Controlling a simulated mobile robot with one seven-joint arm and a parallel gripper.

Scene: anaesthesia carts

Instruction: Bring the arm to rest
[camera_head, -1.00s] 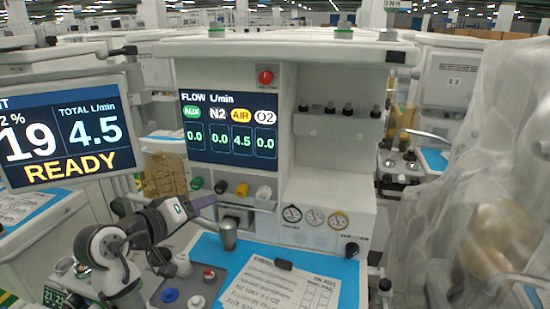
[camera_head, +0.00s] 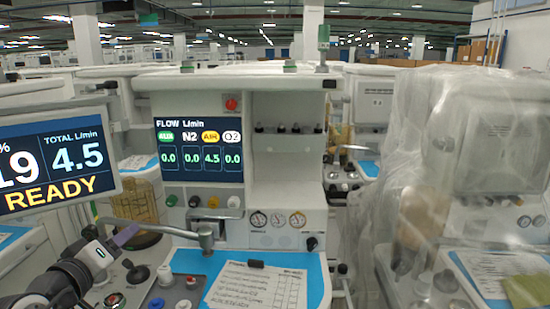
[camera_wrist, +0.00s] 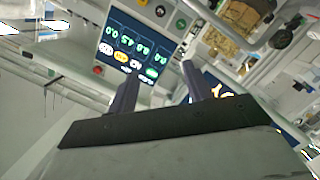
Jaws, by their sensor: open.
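My arm (camera_head: 62,280) shows at the lower left of the head view, folded low in front of the anaesthesia cart. My gripper (camera_wrist: 160,68) is open in the wrist view, with two dark fingers apart and nothing between them. The wrist view is tilted and shows the flow screen (camera_wrist: 135,48) beyond the fingers. The same flow screen (camera_head: 199,150) reads AIR 4.5 and the others 0.0.
A monitor (camera_head: 58,165) reading READY stands at the left, above my arm. A blue mat (camera_head: 200,262) with a written sheet (camera_head: 258,287) covers the worktop. A tray with knobs (camera_head: 170,292) is beside my arm. A plastic-draped cart (camera_head: 455,130) stands at right.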

